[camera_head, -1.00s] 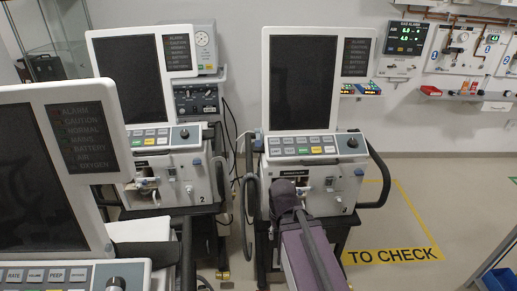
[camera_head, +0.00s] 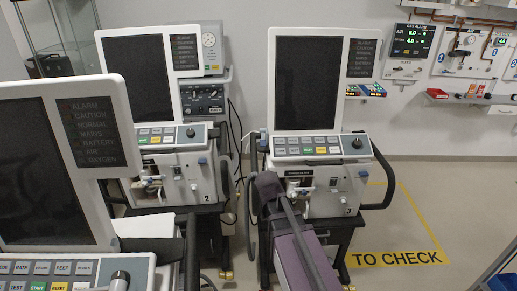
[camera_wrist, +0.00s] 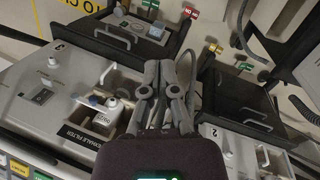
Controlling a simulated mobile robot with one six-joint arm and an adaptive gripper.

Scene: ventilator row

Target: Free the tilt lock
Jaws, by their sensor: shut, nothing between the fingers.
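Ventilator 3 (camera_head: 335,203) stands in the middle of the head view, its dark screen (camera_head: 306,83) upright above a sloped key panel with a dark knob. A blue knob (camera_head: 363,173) sits on its front at the right. I cannot tell which part is the tilt lock. My gripper's dark end covers the left edge of ventilator 3 in the head view; its fingers are hidden there. In the wrist view my gripper (camera_wrist: 172,68) is shut and empty, between ventilator 3 (camera_wrist: 45,95) on the left and ventilator 2 (camera_wrist: 222,150) on the right. An open bay holds a white filter part (camera_wrist: 115,107).
Ventilator 2 (camera_head: 170,183) stands left of ventilator 3, and another ventilator (camera_head: 50,165) is close at the lower left. Dark side handles and hoses stick out between the machines. Marked floor with "TO CHECK" (camera_head: 396,258) is clear at the right.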

